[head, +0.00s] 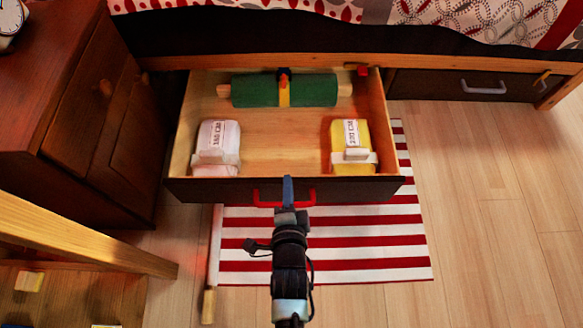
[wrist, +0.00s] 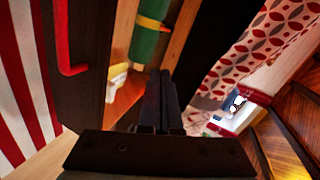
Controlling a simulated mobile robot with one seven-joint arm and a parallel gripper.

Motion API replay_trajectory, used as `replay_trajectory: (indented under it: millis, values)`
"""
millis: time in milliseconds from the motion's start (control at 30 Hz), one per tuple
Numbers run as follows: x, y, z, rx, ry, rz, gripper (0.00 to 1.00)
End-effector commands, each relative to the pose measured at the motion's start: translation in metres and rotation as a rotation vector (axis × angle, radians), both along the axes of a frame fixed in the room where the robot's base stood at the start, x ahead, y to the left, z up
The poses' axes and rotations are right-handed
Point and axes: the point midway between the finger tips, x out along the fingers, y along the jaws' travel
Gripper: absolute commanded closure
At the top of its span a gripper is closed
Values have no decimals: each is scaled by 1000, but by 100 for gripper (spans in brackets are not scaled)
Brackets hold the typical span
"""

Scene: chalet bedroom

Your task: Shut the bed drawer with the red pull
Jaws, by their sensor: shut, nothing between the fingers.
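The bed drawer (head: 220,188) with the red pull (head: 265,198) stands pulled out from under the bed. Inside lie a green roll (head: 257,91) with a yellow band, a white packet (head: 217,140) and a yellow packet (head: 352,160). My gripper (head: 288,187) is shut and empty, its tip overlapping the drawer front and pull in the head view. In the wrist view my shut fingers (wrist: 162,95) are beside the dark front panel (wrist: 95,65), with the red pull (wrist: 66,40) to their left. I cannot tell whether they touch the drawer.
A dark wooden cabinet (head: 75,110) stands close on the left. A second bed drawer (head: 445,84) with a grey pull is shut at right. A red-and-white striped mat (head: 370,238) lies under the open drawer. A light wooden beam (head: 75,235) crosses at lower left. Floor is clear at right.

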Motion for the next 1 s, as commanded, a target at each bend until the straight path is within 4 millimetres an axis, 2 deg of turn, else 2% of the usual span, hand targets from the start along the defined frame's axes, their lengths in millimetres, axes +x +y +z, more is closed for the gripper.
replay_trajectory:
  millis: [33, 100, 200, 300, 467, 800, 867, 1000]
  values:
    - [-31, 0, -18, 61, 67, -26, 100]
    - [-60, 0, -41, 127, 122, -59, 100]
    - [-85, 1, -60, 181, 165, -89, 100]
    - [-89, 1, -70, 200, 177, -101, 100]
    - [-71, 0, -84, 200, 175, -102, 100]
    - [-10, 1, -120, 197, 174, -98, 100]
    - [-1, 1, -124, 197, 174, -98, 100]
    - [21, 1, -120, 197, 173, -98, 100]
